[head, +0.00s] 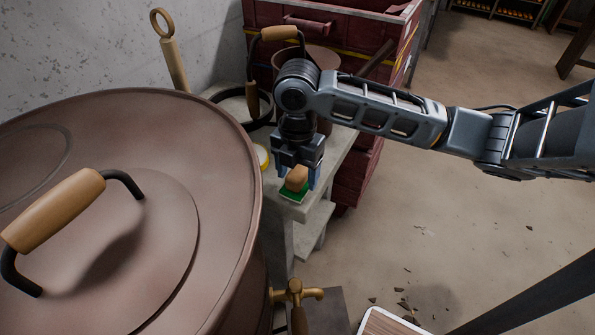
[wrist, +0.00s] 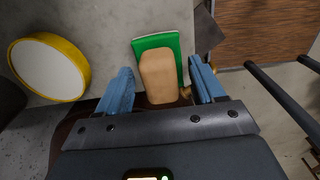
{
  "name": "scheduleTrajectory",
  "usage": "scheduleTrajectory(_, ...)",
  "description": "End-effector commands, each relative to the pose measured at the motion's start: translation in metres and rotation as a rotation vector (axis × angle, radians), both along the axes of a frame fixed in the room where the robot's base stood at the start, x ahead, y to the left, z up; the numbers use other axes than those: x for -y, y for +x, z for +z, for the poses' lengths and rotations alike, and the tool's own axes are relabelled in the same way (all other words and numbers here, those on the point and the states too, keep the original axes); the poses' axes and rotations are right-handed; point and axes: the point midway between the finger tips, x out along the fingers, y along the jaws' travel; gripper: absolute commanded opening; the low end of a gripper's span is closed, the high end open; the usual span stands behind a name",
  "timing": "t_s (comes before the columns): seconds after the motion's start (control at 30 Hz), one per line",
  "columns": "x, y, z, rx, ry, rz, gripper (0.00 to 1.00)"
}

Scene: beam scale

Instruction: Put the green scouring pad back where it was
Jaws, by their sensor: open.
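The green scouring pad (head: 291,197) lies at the near end of a grey ledge (head: 283,208), with a tan block (head: 297,177) over it. In the wrist view, the pad (wrist: 156,41) shows as a green rectangle partly covered by the tan block (wrist: 163,76). My gripper (head: 299,182) points down over the block. Its blue fingers also show in the wrist view (wrist: 160,72), open, one on each side of the block with small gaps visible. The pad's covered part is hidden.
A large copper vessel (head: 215,150) with a wooden-handled lid fills the left. A yellow-rimmed round item (wrist: 80,72) lies beside the pad. A brass tap (head: 296,292) sticks out below. A dark red chest (head: 350,185) stands behind. Open floor lies to the right.

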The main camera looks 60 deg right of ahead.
Motion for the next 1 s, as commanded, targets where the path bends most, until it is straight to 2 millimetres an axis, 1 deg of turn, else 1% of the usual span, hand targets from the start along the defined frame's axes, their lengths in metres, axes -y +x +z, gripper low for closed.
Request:
scheduleTrajectory(0.17, 0.000, 0.001, 0.024, 0.003, -0.002, 0.002, 0.68)
scheduleTrajectory(0.4, 0.000, 0.001, 0.074, 0.003, -0.003, 0.003, 0.68)
scheduleTrajectory(0.6, 0.000, 0.001, 0.107, 0.002, -0.002, 0.003, 0.68)
scheduleTrajectory(0.7, 0.000, 0.001, 0.116, 0.002, 0.000, 0.001, 0.68)
scheduleTrajectory(0.8, 0.000, 0.000, 0.120, 0.001, 0.000, 0.000, 0.68)
scheduleTrajectory(1.0, 0.000, 0.000, 0.122, 0.000, 0.000, 0.000, 0.68)
